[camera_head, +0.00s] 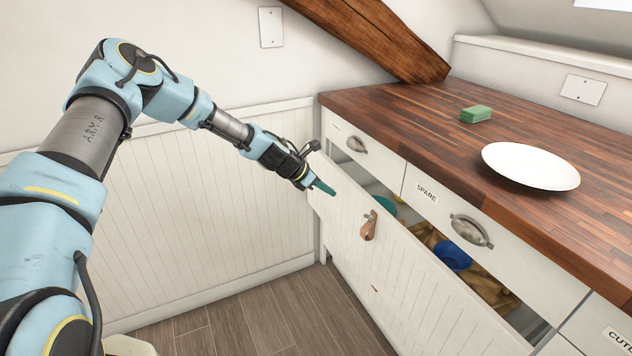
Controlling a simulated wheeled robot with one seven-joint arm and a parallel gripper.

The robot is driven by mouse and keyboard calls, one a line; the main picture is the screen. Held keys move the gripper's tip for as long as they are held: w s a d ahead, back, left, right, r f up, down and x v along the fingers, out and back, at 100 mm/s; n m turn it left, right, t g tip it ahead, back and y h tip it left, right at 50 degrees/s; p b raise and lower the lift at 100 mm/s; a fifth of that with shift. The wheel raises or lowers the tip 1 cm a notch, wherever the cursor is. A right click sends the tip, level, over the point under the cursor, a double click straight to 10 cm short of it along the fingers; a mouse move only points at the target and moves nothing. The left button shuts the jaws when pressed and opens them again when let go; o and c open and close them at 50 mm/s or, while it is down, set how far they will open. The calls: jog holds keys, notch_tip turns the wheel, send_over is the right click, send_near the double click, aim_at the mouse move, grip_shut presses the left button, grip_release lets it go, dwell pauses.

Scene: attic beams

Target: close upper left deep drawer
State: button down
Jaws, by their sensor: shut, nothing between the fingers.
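The deep drawer (400,272) stands partly open below the shallow drawers. Its wide white grooved front sticks out from the cabinet, with a brown leather pull (368,226) near its upper middle. A teal item (384,207), a blue bowl-like item (453,256) and brown cloth (427,238) show inside; the rest of the inside is hidden behind the front. My gripper (326,188) is shut and empty, its teal fingertips at the upper left part of the drawer front, left of the leather pull. I cannot tell whether they touch it.
Two shallow drawers with metal cup handles (470,231) sit above, closed. The wooden countertop (400,108) holds a green sponge (476,114) and a white plate (530,166). A panelled wall (200,220) stands left. Bare floor (270,318) lies before the drawer.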

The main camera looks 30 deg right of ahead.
aim_at(345, 191)
jog(key=shift+s+d+r+p, duration=0.1)
jog(key=shift+d+p, duration=0.05)
jog(key=shift+d, duration=0.65)
jog(key=shift+s+d+p, duration=0.1)
jog(key=shift+d+p, duration=0.05)
jog(key=shift+d, duration=0.6)
jog(key=s+d+b, duration=0.1)
jog(key=d, duration=0.7)
jog(key=shift+d+r+b, duration=0.2)
jog(key=shift+d+b, duration=0.1)
jog(key=shift+b, duration=0.1)
jog(key=shift+s+d, duration=0.1)
